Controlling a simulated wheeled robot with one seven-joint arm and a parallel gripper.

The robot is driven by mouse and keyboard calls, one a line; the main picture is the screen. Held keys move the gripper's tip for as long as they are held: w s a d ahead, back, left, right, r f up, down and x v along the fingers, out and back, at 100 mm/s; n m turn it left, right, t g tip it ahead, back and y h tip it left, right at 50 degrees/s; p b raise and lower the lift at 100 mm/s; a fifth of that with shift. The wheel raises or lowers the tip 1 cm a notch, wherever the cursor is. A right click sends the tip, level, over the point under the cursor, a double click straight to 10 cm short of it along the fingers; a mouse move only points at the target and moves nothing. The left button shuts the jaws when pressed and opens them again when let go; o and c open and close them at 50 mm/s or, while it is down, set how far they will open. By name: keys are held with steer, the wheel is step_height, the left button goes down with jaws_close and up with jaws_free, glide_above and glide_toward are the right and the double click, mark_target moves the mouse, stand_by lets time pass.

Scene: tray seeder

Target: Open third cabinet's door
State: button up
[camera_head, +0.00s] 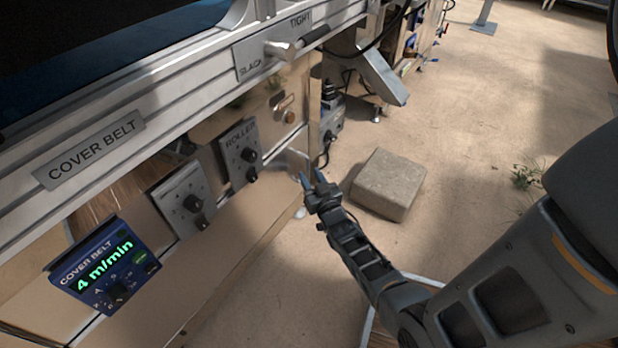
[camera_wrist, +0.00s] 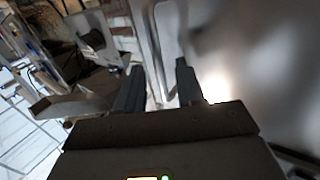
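My gripper (camera_head: 311,178) is at the right end of the machine's front, low beside its wooden panels. Its two fingers are apart in the wrist view (camera_wrist: 160,82), and I see nothing clearly held. A smooth grey metal surface (camera_wrist: 255,65) fills the right of the wrist view. A pale, rounded, frame-like edge (camera_wrist: 153,35) shows beyond and between the fingertips; I cannot tell if it is a handle or a door edge, or if it is touched. In the head view a small curved metal piece (camera_head: 291,158) lies just left of the fingertips. Which panel is the third cabinet's door is unclear.
The machine front carries a COVER BELT display box (camera_head: 106,270), a knob box (camera_head: 184,201) and a ROLLER knob box (camera_head: 240,153). A slack/tight lever (camera_head: 290,47) sticks out above. A stone-like block (camera_head: 388,184) lies on the floor right of my gripper. Floor beyond is mostly clear.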

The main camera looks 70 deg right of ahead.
steer(key=shift+x, duration=0.8)
steer(key=shift+s, duration=0.1)
steer(key=shift+c, duration=0.5)
jaws_close()
